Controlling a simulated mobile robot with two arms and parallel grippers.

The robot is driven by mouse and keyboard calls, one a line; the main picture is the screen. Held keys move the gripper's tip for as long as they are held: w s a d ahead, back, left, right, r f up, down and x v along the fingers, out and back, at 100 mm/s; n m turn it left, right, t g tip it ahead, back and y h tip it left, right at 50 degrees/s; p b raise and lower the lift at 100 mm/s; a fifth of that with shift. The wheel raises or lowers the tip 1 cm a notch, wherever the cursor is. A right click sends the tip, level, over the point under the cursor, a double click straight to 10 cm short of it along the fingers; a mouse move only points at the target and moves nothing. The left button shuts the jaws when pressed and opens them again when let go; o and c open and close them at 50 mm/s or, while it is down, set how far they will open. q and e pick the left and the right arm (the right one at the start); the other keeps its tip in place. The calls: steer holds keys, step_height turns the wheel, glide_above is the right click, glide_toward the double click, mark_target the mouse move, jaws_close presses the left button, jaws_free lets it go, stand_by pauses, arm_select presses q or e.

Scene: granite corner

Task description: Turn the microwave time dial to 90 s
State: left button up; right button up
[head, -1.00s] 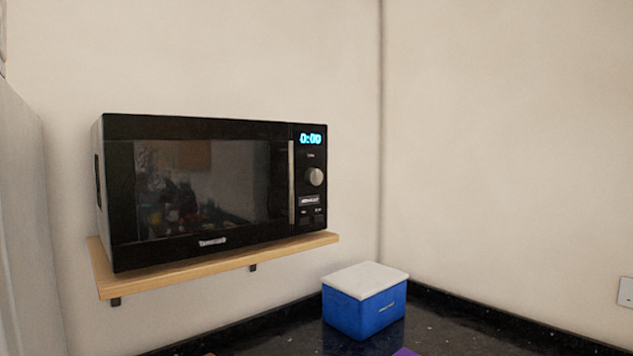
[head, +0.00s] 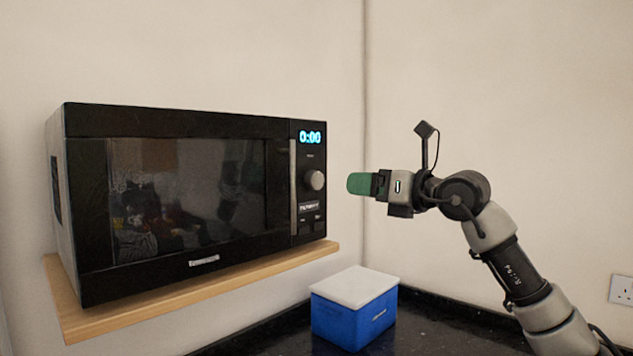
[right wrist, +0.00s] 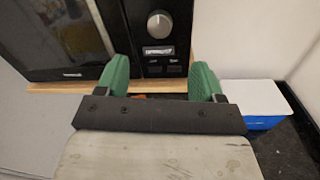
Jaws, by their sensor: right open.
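The black microwave (head: 190,255) stands on a wooden wall shelf in the head view, its door shut. Its round silver time dial (head: 315,180) sits on the right-hand panel, below a blue display (head: 310,137) that reads 0:00. The dial also shows in the right wrist view (right wrist: 160,23), beyond my fingers. My right gripper (head: 358,184) is to the right of the dial at about its height, apart from it. In the right wrist view its two green fingers (right wrist: 160,78) are spread, with nothing between them. My left gripper is not in view.
The wooden shelf (head: 205,269) juts out under the microwave. A blue cool box (head: 352,322) with a white lid stands on the dark counter (head: 425,325) below. A wall socket (head: 621,291) is at the far right.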

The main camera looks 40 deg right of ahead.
mark_target(318, 182)
steer(key=w+p, duration=0.2)
steer(key=w, duration=0.1)
steer(key=w+a+p, duration=0.1)
steer(key=w+p, duration=0.5)
steer(key=shift+w+a+r, duration=0.1)
steer(key=shift+w+a, duration=0.15)
steer(key=shift+w, duration=0.5)
steer(key=shift+f, duration=0.2)
steer(key=shift+a, duration=0.1)
steer(key=c, duration=0.9)
